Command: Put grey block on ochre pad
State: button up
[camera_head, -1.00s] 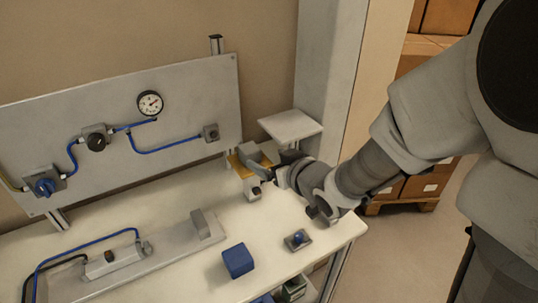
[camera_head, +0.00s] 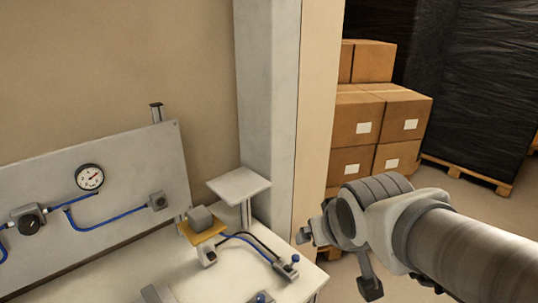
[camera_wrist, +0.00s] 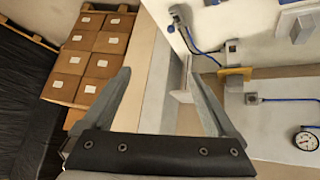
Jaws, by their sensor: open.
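The grey block (camera_head: 199,217) rests on the ochre pad (camera_head: 206,234), beside the lower right corner of the panel. The ochre pad also shows at the right in the wrist view (camera_wrist: 240,72), with the grey block (camera_wrist: 234,84) against it. My gripper (camera_head: 303,236) is to the right of the pad and block in the head view, clear of them. In the wrist view its two fingers (camera_wrist: 158,74) stand wide apart with nothing between them.
A white raised shelf (camera_head: 238,185) stands just behind the pad. A grey pillar (camera_head: 268,110) rises behind it. Blue and dark hoses run beside the pad to a small fitting (camera_head: 287,267). A gauge panel (camera_head: 120,190) is at left. Stacked cartons (camera_head: 365,115) stand at the back.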

jog(key=s+m+g, duration=0.1)
jog(key=s+g, duration=0.1)
jog(key=s, duration=0.7)
jog(key=shift+s+d+r, duration=0.15)
jog(key=shift+d+r, duration=0.15)
jog(key=shift+r, duration=0.05)
